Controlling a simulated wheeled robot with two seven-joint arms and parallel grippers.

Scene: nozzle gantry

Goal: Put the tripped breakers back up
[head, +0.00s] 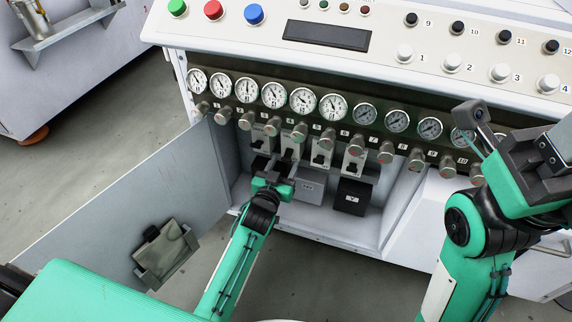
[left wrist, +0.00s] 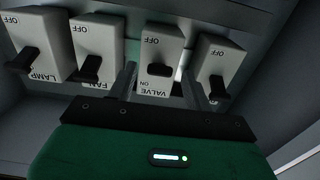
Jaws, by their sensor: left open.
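Several white breakers with black levers stand in a row inside the open cabinet. In the left wrist view their print is upside down: a LAMP breaker (left wrist: 30,40), a FAN breaker (left wrist: 97,38), a VALVE breaker (left wrist: 160,42) and one whose name is hidden (left wrist: 222,60). The VALVE lever (left wrist: 160,70) leaves its ON mark in sight; the other ON marks are not visible. My left gripper (head: 272,168) is open, in front of the left breakers, its fingers apart on either side of the VALVE breaker's lower picture edge. Contact cannot be judged. My right gripper (head: 546,152) is raised at the right, its fingers unclear.
A row of gauges (head: 302,101) and knobs (head: 328,137) overhangs the breakers. A dark box (head: 351,196) and a grey box (head: 310,187) sit below them.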

